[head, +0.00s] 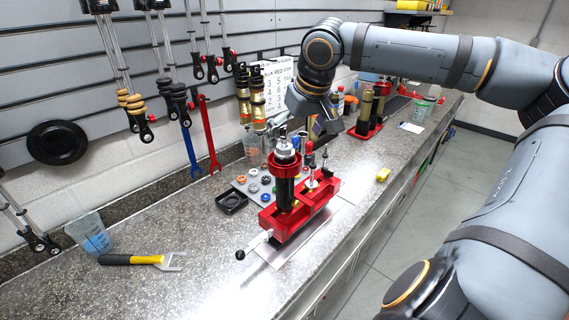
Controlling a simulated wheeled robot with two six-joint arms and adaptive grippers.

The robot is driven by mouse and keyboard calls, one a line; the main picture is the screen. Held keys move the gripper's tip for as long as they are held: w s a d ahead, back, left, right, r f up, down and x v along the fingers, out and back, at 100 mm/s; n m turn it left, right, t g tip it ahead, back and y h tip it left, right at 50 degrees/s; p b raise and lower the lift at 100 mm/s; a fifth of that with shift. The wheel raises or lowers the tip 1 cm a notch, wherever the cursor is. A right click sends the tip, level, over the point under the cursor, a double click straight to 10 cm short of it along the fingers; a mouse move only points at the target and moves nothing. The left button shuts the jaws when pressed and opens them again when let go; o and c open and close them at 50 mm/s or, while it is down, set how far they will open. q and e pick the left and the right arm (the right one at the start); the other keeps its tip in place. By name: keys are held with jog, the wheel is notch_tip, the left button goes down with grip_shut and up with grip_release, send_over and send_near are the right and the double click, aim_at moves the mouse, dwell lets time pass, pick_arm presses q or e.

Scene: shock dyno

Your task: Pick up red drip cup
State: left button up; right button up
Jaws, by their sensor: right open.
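A red cup-like collar (285,169), which looks like the red drip cup, sits around the upper part of an upright black shock body (285,192). A silver cap (284,148) stands above the collar. The shock stands in a red clamp fixture (297,214) on the bench. My right gripper (308,124) is open, above and just behind the shock top, apart from the collar as far as I can tell. Its fingers are small and partly mixed with the background. My left gripper is out of view.
A grey tray of coloured rings (258,187) and a black dish (231,201) lie left of the fixture.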

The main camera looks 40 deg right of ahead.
aim_at(288, 149)
jog(key=x, duration=0.3)
jog(key=shift+w+r, duration=0.15)
jog(key=shift+w, duration=0.2)
jog(key=shift+x, duration=1)
jog(key=x, duration=0.3)
jog(key=shift+s+a, duration=0.1)
jog(key=shift+a, duration=0.05)
jog(key=shift+f, duration=0.2)
jog(key=shift+r, duration=0.1)
jog(key=c, duration=1)
jog(key=shift+r, duration=0.35)
notch_tip(288, 149, up, 9)
jog(key=shift+r+p, duration=0.1)
jog(key=shift+p, duration=1.15)
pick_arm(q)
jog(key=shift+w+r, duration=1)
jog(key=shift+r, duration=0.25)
pick_arm(e)
jog(key=shift+r, duration=0.1)
